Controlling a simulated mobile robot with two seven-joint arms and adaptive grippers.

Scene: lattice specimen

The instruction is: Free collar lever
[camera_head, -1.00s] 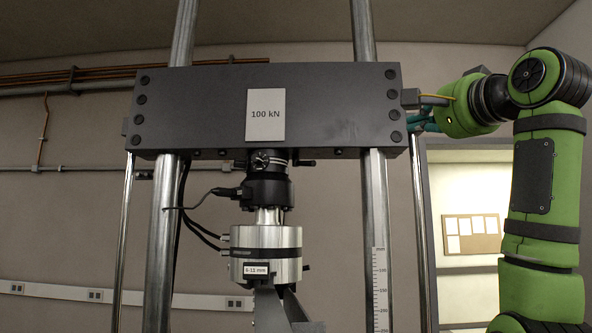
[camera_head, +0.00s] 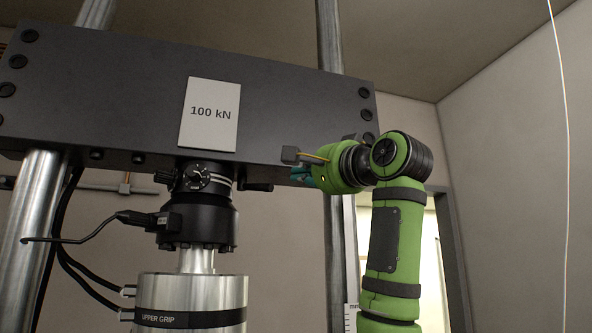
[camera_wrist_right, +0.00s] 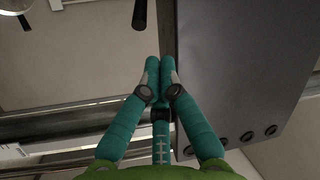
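The black collar (camera_head: 200,178) sits under the dark crosshead, above the silver upper grip (camera_head: 192,295). A short dark lever (camera_head: 256,187) sticks out from the collar's right side. My right gripper (camera_head: 304,176), with teal fingers, is just right of the lever, below the crosshead's lower edge, apart from it in the picture. In the right wrist view its fingertips (camera_wrist_right: 159,68) are drawn together with nothing seen between them. A dark rod end (camera_wrist_right: 139,14), probably the lever, shows beyond the tips, not touching them. My left gripper is not in view.
The crosshead (camera_head: 300,125) with a 100 kN label fills the space above the collar. A steel column (camera_head: 338,250) stands at the right and another (camera_head: 38,220) at the left. Black cables (camera_head: 75,255) hang left of the upper grip.

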